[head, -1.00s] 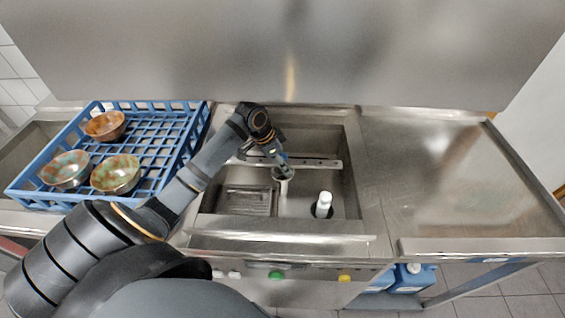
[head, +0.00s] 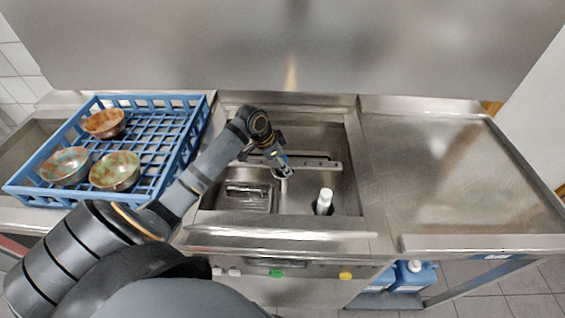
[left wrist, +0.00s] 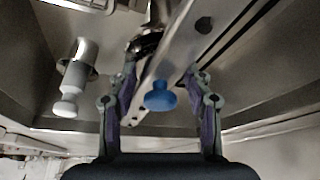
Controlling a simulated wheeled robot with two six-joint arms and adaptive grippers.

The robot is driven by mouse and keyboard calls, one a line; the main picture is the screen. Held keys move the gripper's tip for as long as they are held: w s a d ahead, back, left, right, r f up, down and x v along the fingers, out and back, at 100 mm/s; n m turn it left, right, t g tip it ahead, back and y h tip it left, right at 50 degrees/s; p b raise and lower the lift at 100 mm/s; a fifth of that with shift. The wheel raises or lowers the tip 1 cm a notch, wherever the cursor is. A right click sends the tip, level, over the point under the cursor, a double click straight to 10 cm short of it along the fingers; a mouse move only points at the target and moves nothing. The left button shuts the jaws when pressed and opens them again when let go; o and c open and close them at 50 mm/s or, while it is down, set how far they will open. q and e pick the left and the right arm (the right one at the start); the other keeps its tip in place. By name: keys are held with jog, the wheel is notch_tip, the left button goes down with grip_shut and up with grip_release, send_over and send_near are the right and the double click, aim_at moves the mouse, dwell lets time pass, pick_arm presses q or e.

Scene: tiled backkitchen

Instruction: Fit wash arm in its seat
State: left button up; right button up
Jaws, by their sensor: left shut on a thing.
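The wash arm (head: 321,164) is a long grey metal bar with holes, lying across the wash tank in the head view. In the left wrist view the wash arm (left wrist: 182,60) runs slantwise between my fingers, with a blue knob (left wrist: 160,97) on it. My left gripper (head: 281,166) is shut on the wash arm near its middle; its fingers (left wrist: 163,75) stand either side of the bar. A round metal hub (left wrist: 146,44) shows beside the bar, partly hidden. I cannot tell whether the wash arm touches its seat. My right gripper is not in view.
A white post (head: 325,198) stands in the tank (head: 300,204), right of a strainer (head: 248,195). A blue rack (head: 190,140) with three bowls (head: 115,170) is at the left. The steel drainboard (head: 450,180) at the right is clear.

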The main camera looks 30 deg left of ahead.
pick_arm(q)
jog(key=shift+s+f, duration=0.4)
jog(key=shift+f, duration=0.35)
jog(key=shift+c, duration=0.4)
jog(key=o, duration=1.7)
jog(key=shift+w+d+f, duration=0.1)
jog(key=shift+w+f, duration=0.1)
jog(key=shift+w, duration=0.05)
jog(key=shift+c, duration=0.2)
jog(key=shift+w, duration=0.1)
jog(key=shift+a+r, duration=0.25)
jog(key=shift+a, duration=0.05)
jog(key=v, duration=1)
jog(key=shift+a+r, duration=0.1)
jog(key=shift+r, duration=0.3)
jog(key=shift+s+r, duration=0.25)
jog(key=shift+r, duration=0.25)
